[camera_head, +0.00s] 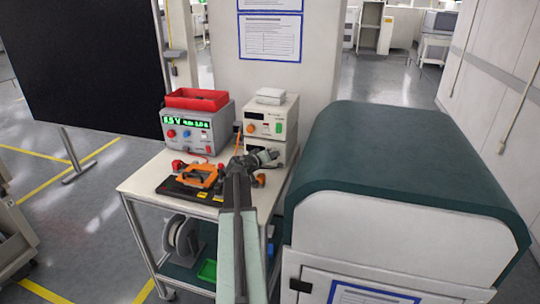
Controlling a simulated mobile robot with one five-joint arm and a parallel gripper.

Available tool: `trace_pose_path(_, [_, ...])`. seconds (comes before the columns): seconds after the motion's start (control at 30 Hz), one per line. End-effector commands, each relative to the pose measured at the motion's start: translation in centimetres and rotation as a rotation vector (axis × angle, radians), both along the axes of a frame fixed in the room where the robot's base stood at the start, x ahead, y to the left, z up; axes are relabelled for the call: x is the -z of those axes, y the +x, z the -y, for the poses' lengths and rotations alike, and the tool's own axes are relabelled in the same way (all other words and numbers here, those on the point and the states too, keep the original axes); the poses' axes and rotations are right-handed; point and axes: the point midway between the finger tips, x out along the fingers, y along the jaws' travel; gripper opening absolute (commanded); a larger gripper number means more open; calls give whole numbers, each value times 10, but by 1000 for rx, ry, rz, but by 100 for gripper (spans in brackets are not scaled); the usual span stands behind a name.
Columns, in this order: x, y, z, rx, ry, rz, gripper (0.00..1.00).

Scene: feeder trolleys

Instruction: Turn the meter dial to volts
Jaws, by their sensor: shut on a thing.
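My gripper (267,157) is at the far end of my arm, over the back right of the trolley top. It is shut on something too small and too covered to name. It is in front of the lower of two stacked cream instruments (284,151). The upper cream instrument (266,113) has an orange knob and a green one. An orange device (202,174) lies on a black mat (180,189), left of my arm. I cannot tell for sure which of these is the meter, nor how its dial points; my arm and gripper cover part of this area.
A grey power supply (196,133) with a lit green display stands at the back left, with a red tray (196,99) on top. A large green-topped cabinet (400,160) stands close on the right. The trolley top (142,182) is bare at its left edge.

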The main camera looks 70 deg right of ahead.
Motion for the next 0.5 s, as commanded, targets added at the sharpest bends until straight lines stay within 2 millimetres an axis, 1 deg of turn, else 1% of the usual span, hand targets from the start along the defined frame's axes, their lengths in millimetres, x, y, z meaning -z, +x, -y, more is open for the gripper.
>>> trace_pose_path(0.03, [-3,-2,-1,2,2,39,0])
trace_pose_path(0.2, [-3,-3,-1,2,11,177,0])
trace_pose_path(0.5, [-2,-4,-1,2,21,354,0])
